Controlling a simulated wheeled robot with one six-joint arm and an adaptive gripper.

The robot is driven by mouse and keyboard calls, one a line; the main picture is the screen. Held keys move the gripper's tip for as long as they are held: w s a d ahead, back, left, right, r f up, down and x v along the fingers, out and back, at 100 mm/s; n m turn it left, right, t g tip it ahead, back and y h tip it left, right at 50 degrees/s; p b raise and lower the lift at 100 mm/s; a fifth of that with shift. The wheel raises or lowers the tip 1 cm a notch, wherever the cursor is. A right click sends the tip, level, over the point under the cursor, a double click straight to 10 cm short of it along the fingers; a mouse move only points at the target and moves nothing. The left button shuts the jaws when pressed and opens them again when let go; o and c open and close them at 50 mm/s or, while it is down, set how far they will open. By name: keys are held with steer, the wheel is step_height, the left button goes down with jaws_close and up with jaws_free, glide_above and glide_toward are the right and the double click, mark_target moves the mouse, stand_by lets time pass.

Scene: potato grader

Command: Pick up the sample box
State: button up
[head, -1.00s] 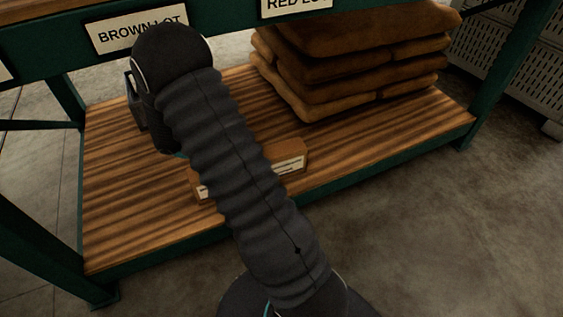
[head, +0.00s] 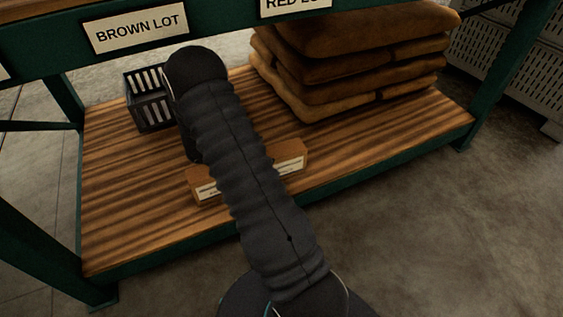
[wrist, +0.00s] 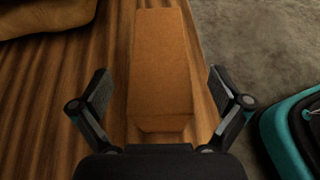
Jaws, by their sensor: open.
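The sample box is a long brown box with white labels on its front side, lying on the wooden shelf near its front edge. In the head view the sample box (head: 290,161) is partly hidden behind my arm, with an end showing on each side. In the wrist view the sample box (wrist: 161,70) runs away from me between the fingers. My gripper (wrist: 160,97) is open, with one finger on each side of the box's near end and a gap on both sides. The gripper itself is hidden by my arm in the head view.
The wooden shelf (head: 120,215) sits in a green frame. A dark slatted crate (head: 149,112) stands behind my arm at the left. Stacked brown sacks (head: 350,65) fill the back right. A BROWN LOT sign (head: 136,30) hangs on the beam above. The shelf's left front is clear.

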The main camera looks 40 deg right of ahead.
mark_target(278, 150)
steer(key=shift+x, duration=2.65)
steer(key=shift+f, duration=0.1)
steer(key=c, duration=1.7)
steer(key=shift+c, duration=0.8)
